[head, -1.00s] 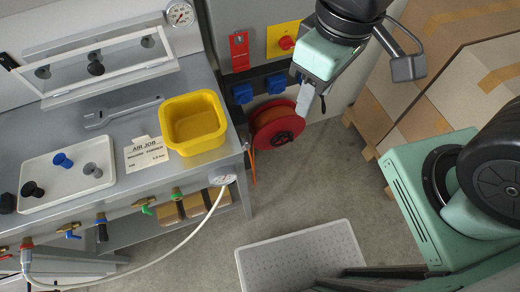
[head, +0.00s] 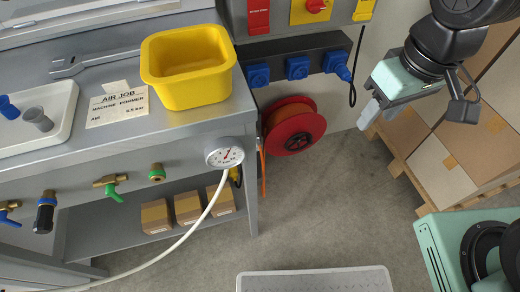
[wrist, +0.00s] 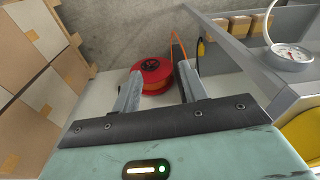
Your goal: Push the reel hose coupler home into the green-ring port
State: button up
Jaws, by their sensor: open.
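The green-ring port (head: 157,173) is a short brass fitting on the front of the bench, right of a green-handled valve (head: 110,185); nothing is plugged into it. The red hose reel (head: 293,127) is by the wall beyond the bench's right end, with orange hose (head: 263,165) hanging beside it. A small black-and-yellow piece (head: 236,176) hangs near the bench corner, perhaps the coupler; I cannot tell whether it joins the hose. My gripper (head: 372,112) is open and empty, right of the reel. In the wrist view my gripper (wrist: 160,72) has the reel (wrist: 152,75) showing between its fingers.
A pressure gauge (head: 225,153) with a white hose sits at the bench's front corner. A yellow bin (head: 188,88) stands on the bench. Boxes on a pallet (head: 445,168) are at right, a pale perforated platform (head: 315,281) in front. Floor between is clear.

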jog(key=w+d+f+m+t+b, duration=0.1)
jog(key=w+f+b, duration=0.3)
jog(key=f+b, duration=0.6)
jog(key=w+d+f+m+t+b, duration=0.15)
jog(key=w+f+b, duration=0.25)
jog(key=f+b, duration=0.65)
jog(key=w+f+m+t+b, duration=0.1)
jog(key=w+f+b, duration=0.45)
jog(key=f, duration=0.75)
notch_tip(320, 180, down, 4)
jog(key=w+a+t+b, duration=0.3)
jog(key=b, duration=0.2)
jog(key=n+t+y+b, duration=0.1)
jog(key=n+t+y, duration=0.25)
jog(key=t, duration=0.65)
send_near(258, 140)
jog(key=w+m, duration=0.1)
jog(key=shift+w+a+f+g+y, duration=0.1)
jog(key=shift+w+f+g+y, duration=0.1)
jog(key=shift+g+y, duration=0.05)
jog(key=shift+w, duration=0.1)
jog(key=shift+x, duration=4.45)
